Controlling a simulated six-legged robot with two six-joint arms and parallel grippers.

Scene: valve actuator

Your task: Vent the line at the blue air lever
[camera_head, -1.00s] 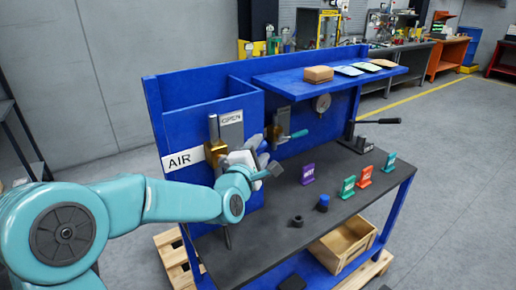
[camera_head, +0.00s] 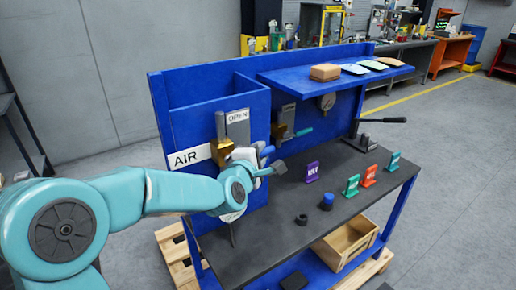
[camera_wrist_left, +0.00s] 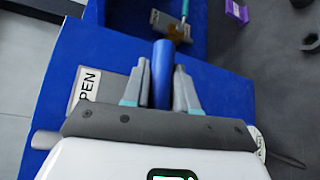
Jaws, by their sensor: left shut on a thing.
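The blue air lever (camera_wrist_left: 163,72) stands between the fingers of my left gripper (camera_wrist_left: 160,88) in the left wrist view. The gripper is shut on it, with a finger on each side. In the head view the lever's blue end (camera_head: 267,152) shows just beside my left gripper (camera_head: 245,156), at the front of the blue panel. The brass valve body (camera_head: 221,150) is above and behind the gripper, partly hidden by it. An OPEN plate (camera_head: 238,116) is above the valve and an AIR label (camera_head: 185,158) is to its left. My right gripper is not in view.
A second valve with a teal lever (camera_head: 303,132) is to the right. Several coloured tags, including a purple one (camera_head: 312,171), stand on the dark bench top (camera_head: 260,245), near a blue-topped part (camera_head: 327,200).

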